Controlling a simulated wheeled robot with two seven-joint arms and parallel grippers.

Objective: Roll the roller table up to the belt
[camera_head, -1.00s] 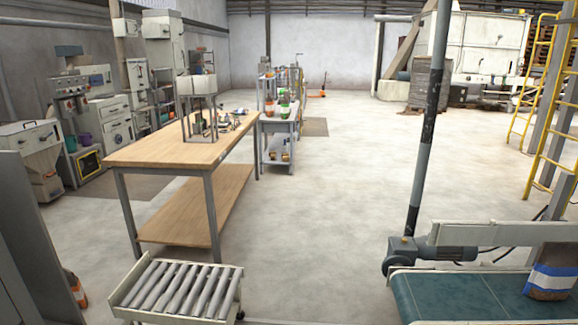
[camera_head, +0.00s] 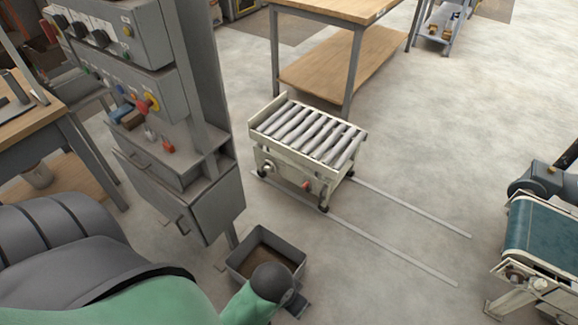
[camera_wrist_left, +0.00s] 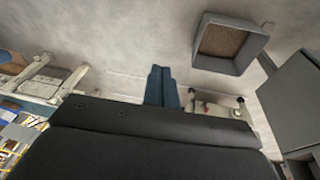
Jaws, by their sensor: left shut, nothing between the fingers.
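The roller table (camera_head: 288,172) is a low cream frame on dark castors with several grey rollers on top. It stands in the middle of the head view, at the left ends of two pale floor strips (camera_head: 400,243). The belt (camera_head: 540,237), green-blue on a pale frame, is at the right edge, with a wide floor gap between. My left gripper (camera_head: 296,303) is low in the head view, in front of the roller table and apart from it. In the left wrist view its fingers (camera_wrist_left: 162,84) are shut and empty. My right gripper is out of view.
A grey open bin (camera_head: 243,272) with brown contents stands on the floor beside my left gripper. A grey control cabinet (camera_head: 180,185) is left of the roller table. A wooden workbench (camera_head: 335,75) is behind it. The floor between the strips is clear.

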